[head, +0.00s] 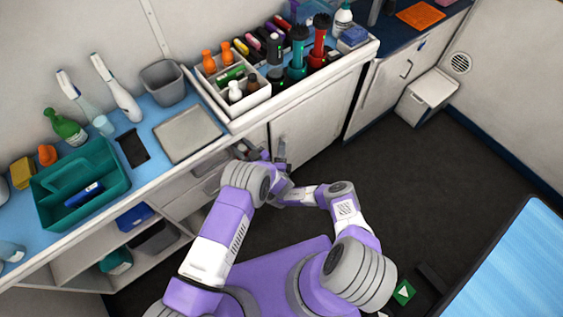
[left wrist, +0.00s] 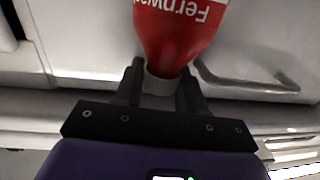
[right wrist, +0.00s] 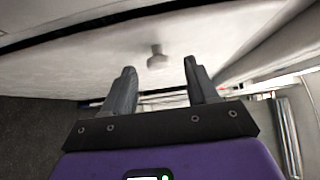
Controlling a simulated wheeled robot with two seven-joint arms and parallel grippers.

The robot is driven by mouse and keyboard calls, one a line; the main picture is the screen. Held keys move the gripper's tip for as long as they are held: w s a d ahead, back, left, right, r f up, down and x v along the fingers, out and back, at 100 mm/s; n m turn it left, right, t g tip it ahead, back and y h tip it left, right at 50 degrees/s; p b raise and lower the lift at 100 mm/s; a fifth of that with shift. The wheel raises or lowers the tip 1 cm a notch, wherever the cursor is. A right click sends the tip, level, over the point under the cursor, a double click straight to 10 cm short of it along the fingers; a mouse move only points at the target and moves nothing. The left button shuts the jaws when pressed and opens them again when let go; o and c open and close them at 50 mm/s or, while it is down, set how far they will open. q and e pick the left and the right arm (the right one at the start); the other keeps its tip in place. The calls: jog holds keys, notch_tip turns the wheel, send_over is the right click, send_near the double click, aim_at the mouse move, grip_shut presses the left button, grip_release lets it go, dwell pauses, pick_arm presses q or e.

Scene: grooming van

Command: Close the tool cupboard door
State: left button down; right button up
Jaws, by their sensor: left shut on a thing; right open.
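A white door panel with a small round knob (right wrist: 157,57) fills much of the right wrist view. The tool cupboard door (head: 312,112) appears in the head view as a white front below the counter; I cannot tell how far open it is. My right gripper (right wrist: 158,82) is open and empty, its fingers either side of the knob's line but apart from it; it also shows in the head view (head: 281,148). My left gripper (left wrist: 160,88) is shut on the narrow end of a red bottle (left wrist: 178,30). In the head view the left gripper (head: 246,150) is near the cabinet fronts, and its bottle is hidden.
A white tray (head: 262,101) of bottles and tools stands on the counter above the doors. A bar handle (left wrist: 262,84) is on a front near the left gripper. A white step-like box (head: 430,90) stands at the right.

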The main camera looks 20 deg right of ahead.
jog(key=v, duration=0.7)
jog(key=shift+s+d+f, duration=0.15)
jog(key=shift+s+d, duration=0.15)
jog(key=shift+d, duration=0.05)
